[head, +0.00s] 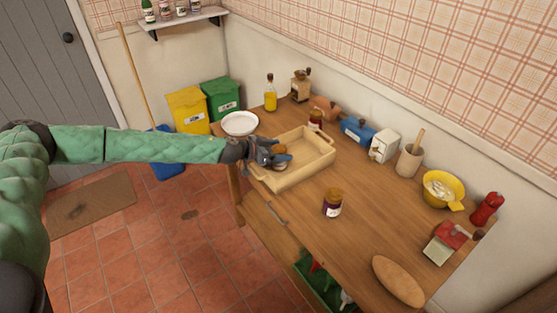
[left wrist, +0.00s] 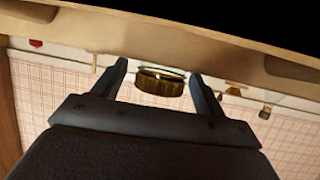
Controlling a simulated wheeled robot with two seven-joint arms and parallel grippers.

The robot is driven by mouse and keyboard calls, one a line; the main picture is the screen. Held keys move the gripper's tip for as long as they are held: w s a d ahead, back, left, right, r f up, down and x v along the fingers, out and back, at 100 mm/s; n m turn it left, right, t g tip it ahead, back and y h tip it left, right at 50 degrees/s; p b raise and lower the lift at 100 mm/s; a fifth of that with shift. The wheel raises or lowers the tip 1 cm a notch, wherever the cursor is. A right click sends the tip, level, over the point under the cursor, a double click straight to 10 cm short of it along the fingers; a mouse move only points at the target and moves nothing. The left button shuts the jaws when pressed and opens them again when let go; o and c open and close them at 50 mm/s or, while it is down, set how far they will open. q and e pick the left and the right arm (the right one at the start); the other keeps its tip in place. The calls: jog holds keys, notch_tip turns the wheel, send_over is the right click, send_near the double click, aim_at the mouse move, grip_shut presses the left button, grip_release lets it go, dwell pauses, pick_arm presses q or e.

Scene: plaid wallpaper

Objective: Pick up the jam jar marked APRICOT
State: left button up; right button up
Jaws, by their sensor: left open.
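My left gripper (head: 275,157) reaches over the left end of the wooden tray (head: 318,167) and is open. A jar with a golden lid (head: 282,150) is at its fingers in the head view, mostly hidden by them. In the left wrist view the ribbed gold lid (left wrist: 160,83) shows between the two spread fingers (left wrist: 160,85). A second jar with a purple and white label (head: 333,204) stands on the table in front of the tray. A third jar with a red label (head: 315,120) stands behind the tray. I cannot read any label. My right gripper is out of view.
The wooden table (head: 375,225) also holds a white plate (head: 240,123), an oil bottle (head: 271,95), a blue object (head: 357,131), a yellow bowl (head: 443,189) and a bread board (head: 398,280). The tray's raised walls surround the gripper's area. The table's front middle is mostly clear.

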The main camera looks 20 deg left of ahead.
pick_arm(q)
jog(key=c, duration=1.2)
jog(key=shift+r, duration=0.15)
